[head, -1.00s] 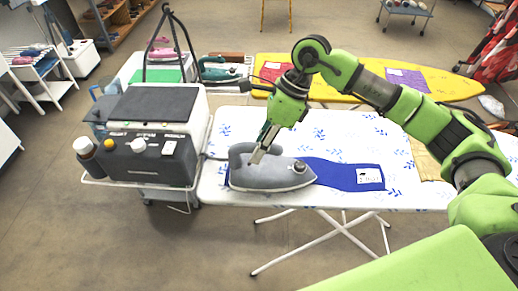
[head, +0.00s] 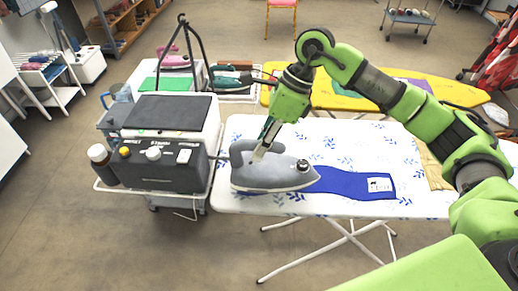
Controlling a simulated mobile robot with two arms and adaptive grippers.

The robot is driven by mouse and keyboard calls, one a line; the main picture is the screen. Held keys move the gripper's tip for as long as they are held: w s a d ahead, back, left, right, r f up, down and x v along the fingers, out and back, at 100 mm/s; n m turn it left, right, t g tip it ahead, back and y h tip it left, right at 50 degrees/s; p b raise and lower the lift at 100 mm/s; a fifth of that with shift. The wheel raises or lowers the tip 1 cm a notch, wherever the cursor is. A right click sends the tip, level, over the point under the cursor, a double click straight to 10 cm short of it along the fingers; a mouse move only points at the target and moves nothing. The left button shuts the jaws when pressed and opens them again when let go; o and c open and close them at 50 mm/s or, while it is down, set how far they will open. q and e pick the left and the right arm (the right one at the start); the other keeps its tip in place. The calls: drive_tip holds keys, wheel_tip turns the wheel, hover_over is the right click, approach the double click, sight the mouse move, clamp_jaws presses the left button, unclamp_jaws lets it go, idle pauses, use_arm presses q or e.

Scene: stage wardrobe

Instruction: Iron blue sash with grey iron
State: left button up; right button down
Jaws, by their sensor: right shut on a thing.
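The grey iron (head: 275,174) rests soleplate down on the left end of the blue sash (head: 350,183). The sash lies flat on the white ironing board with blue leaf print (head: 420,203), and its right part with a white label shows. The iron hides the sash's left part. My right gripper (head: 262,150) is shut on the iron's handle, coming down from above. My left gripper is not in view.
A steam station (head: 160,170) on a white cart stands left of the board. Behind are a yellow ironing board (head: 455,95), a teal iron (head: 230,80) and a pink iron (head: 172,60). A tan cloth (head: 432,168) lies at the board's right.

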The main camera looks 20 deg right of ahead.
drive_tip(key=shift+w+a+r, duration=0.1)
drive_tip(key=shift+a+r, duration=0.05)
drive_tip(key=shift+r, duration=0.65)
drive_tip(key=shift+r+p, duration=0.9)
drive_tip(key=shift+r, duration=0.55)
drive_tip(key=shift+f, duration=0.15)
